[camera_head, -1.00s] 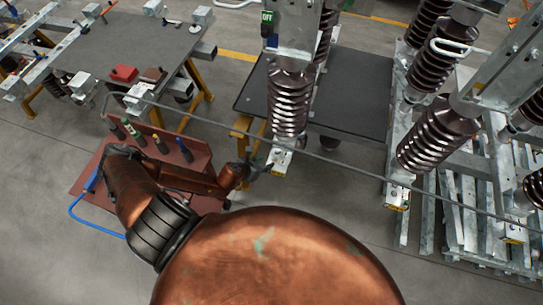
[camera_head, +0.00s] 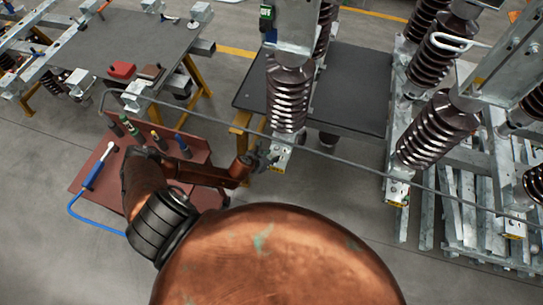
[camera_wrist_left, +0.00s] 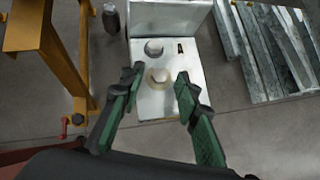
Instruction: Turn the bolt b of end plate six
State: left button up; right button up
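A silver end plate (camera_head: 281,159) sits at the foot of a brown ribbed insulator in the head view. In the left wrist view the end plate (camera_wrist_left: 150,104) fills the middle, with a rounded bolt head (camera_wrist_left: 160,75) and a second round fitting (camera_wrist_left: 153,48) above it, beside a small black mark. I cannot tell which is bolt b or read a plate number. My left gripper (camera_head: 262,161) is beside the plate. In the wrist view my left gripper (camera_wrist_left: 158,88) is open, its green-padded fingers on either side of the nearer bolt head, apart from it. My right gripper is out of view.
A long grey rod (camera_head: 330,156) crosses just above the arm. Ribbed insulators (camera_head: 437,132) and metal frames stand to the right. A red-brown tool cart (camera_head: 88,202) with several upright tools is at left. A yellow stand (camera_wrist_left: 45,55) is left of the plate.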

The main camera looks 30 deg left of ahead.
pick_arm(q)
grip_shut()
